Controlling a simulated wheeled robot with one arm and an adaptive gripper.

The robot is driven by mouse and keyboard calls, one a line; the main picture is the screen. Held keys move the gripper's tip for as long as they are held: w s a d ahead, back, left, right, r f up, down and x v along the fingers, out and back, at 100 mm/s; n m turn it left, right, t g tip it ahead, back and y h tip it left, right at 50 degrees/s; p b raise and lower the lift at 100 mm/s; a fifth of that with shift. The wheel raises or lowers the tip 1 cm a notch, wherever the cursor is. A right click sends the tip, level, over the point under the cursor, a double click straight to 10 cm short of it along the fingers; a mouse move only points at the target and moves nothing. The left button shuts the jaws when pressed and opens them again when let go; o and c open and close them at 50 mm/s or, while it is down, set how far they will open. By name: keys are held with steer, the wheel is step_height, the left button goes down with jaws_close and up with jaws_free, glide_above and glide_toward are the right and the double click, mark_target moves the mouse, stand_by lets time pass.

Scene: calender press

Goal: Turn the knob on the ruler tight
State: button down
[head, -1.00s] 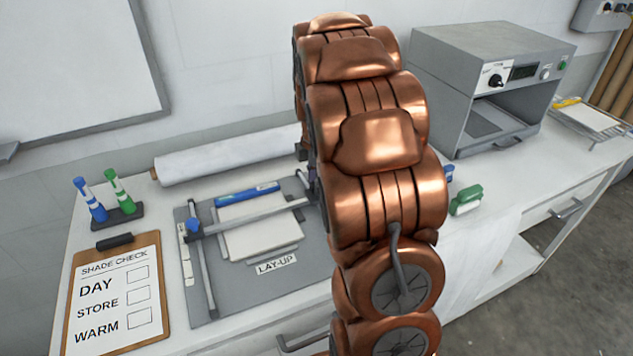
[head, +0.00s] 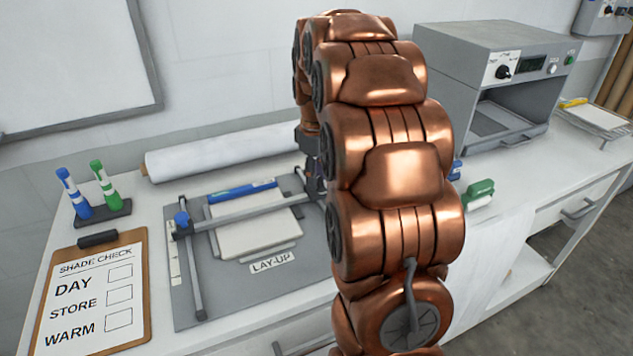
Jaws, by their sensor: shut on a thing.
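The grey ruler (head: 245,211) lies across the cutting board on the bench, over a stack of pale sheets (head: 255,234). A blue knob (head: 181,219) stands at its left end, with nothing touching it. My gripper (head: 314,187) points down at the ruler's right end, partly hidden behind my copper arm. It appears shut on the knob at that end; the knob itself and the fingertips are too covered to see clearly.
The grey board (head: 190,308) carries a blue marker (head: 242,190) and a LAY-UP label. A clipboard (head: 148,250), a pen stand (head: 105,215) and a white roll (head: 220,152) surround it. A grey oven (head: 440,90) and a green-handled tool (head: 480,190) stand right.

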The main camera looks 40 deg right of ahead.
steer(key=m+b, duration=0.2)
steer(key=m, duration=0.2)
steer(key=shift+f+m, duration=0.1)
steer(key=shift+m, duration=0.2)
steer(key=m+b, duration=0.2)
steer(key=m, duration=0.3)
steer(key=shift+m, duration=0.3)
steer(key=m+b, duration=0.1)
steer(key=m, duration=0.8)
steer(key=shift+m, duration=0.3)
steer(key=c, duration=0.8)
jaws_free()
steer(key=shift+o, duration=0.2)
steer(key=shift+r, duration=0.2)
steer(key=shift+r, duration=3.65)
